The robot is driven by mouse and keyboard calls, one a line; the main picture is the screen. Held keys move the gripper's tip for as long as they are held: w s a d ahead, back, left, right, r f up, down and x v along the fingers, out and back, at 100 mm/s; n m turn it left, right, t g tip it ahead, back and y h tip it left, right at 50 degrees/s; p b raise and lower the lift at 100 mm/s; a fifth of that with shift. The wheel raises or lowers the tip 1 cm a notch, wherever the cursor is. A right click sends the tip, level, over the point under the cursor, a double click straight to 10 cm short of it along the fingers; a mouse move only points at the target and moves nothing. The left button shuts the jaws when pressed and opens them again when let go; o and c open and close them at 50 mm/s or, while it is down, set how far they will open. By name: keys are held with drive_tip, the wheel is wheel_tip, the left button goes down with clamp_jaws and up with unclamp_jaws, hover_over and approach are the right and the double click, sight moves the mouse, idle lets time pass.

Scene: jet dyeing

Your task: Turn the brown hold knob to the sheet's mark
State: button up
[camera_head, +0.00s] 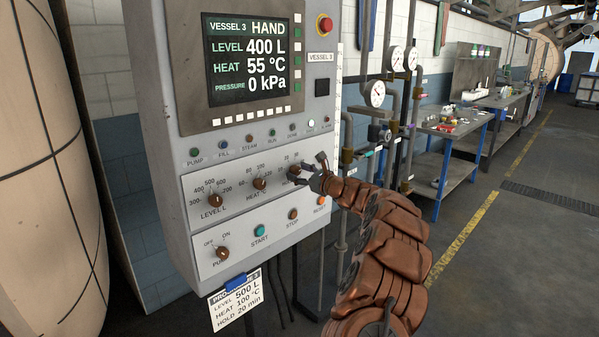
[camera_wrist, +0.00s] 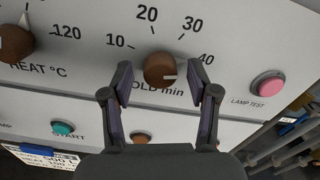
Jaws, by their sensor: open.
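The brown hold knob (camera_wrist: 160,68) sits on the grey panel, below a scale of 10, 20, 30 and 40. Its white line points right, towards the 40 side, away from 20. My gripper (camera_wrist: 160,88) is open, with one finger on each side of the knob. Small gaps seem to show, but I cannot tell if either finger touches. In the head view my gripper (camera_head: 312,178) is at the panel's right and partly covers the hold knob (camera_head: 293,171). The sheet (camera_head: 237,301) hangs below the panel and reads level 500 L, heat 100 °C, hold 20 min.
The brown heat knob (camera_head: 260,183) and level knob (camera_head: 215,199) are to the left. The pink lamp test button (camera_wrist: 268,85) is close right of my fingers. The start button (camera_head: 259,230) and stop button (camera_head: 293,214) are below. Pipes and gauges (camera_head: 377,94) stand right of the cabinet.

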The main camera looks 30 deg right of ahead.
drive_tip(key=shift+w, duration=0.15)
drive_tip(key=shift+c, duration=0.5)
clamp_jaws()
